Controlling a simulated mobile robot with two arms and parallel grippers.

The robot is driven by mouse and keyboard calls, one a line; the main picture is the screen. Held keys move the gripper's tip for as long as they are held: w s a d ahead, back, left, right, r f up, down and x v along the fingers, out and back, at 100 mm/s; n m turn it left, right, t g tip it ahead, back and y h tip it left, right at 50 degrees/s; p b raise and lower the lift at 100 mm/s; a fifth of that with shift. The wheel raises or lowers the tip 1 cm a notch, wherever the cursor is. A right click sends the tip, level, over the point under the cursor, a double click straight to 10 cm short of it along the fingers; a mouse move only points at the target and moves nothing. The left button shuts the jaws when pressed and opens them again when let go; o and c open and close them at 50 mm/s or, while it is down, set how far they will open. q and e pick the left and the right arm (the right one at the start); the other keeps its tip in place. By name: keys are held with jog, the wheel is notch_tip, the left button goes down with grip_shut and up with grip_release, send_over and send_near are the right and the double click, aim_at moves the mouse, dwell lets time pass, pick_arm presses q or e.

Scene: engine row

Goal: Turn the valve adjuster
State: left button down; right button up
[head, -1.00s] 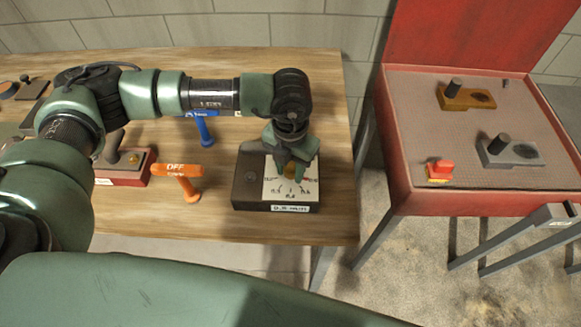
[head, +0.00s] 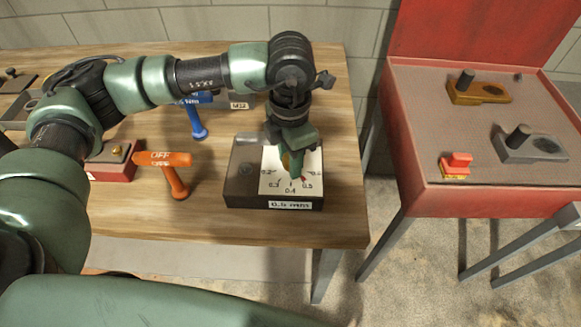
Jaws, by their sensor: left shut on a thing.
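The valve adjuster is a dark box (head: 246,187) on the wooden table, with a white dial plate (head: 272,184) on top. The dial is marked from 0.2 to 0.6, and the front label seems to read 0.5 mm. My left gripper (head: 292,164) points down over the dial, shut on the adjuster's small brass knob (head: 285,160), which its fingers mostly hide. A small red mark, seemingly the pointer tip, shows near 0.5. My right gripper is not in view.
An orange T-handled tool marked OFF (head: 163,159) and a blue-handled tool (head: 197,122) stand left of the adjuster. A red box (head: 115,170) is farther left. Right of the table, a red case (head: 435,200) holds a brass part (head: 465,93), a grey part (head: 525,150) and a red switch (head: 457,162).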

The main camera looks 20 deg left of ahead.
pick_arm(q)
jog(key=shift+m+b, duration=0.7)
jog(key=shift+b, duration=0.05)
jog(key=shift+r, duration=0.1)
jog(key=c, duration=1)
grip_release()
notch_tip(320, 180, up, 8)
jog(key=shift+f+b, duration=0.1)
jog(key=shift+b, duration=0.65)
